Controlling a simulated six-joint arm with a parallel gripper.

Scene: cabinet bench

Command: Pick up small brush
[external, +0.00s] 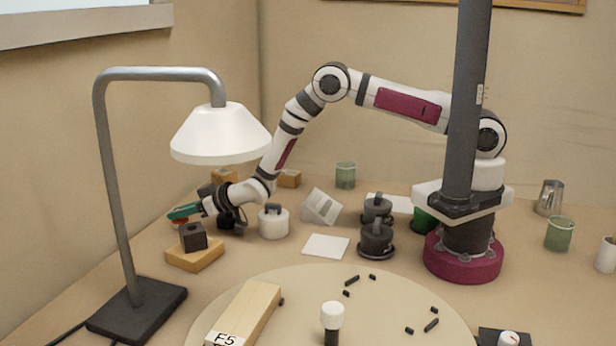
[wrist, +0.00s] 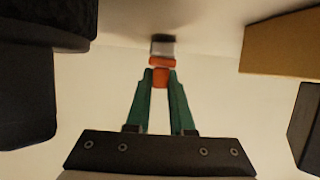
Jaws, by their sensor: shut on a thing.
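In the wrist view, the small brush (wrist: 162,60) shows an orange part and a grey part with a dark end, pointing away from me. My gripper (wrist: 161,79) has its green fingers closed on the orange part. In the external view, my gripper (external: 184,211) is at the left of the bench, reaching left, low above the surface. The brush is too small to make out clearly there. I cannot tell whether its far end touches the surface.
A dark block (external: 193,237) on a wooden block (external: 195,258) stands just in front of my gripper. A white lidded pot (external: 273,222) is to its right. A desk lamp (external: 220,132) arches nearby at the left. Dark shapes (wrist: 25,95) flank the wrist view.

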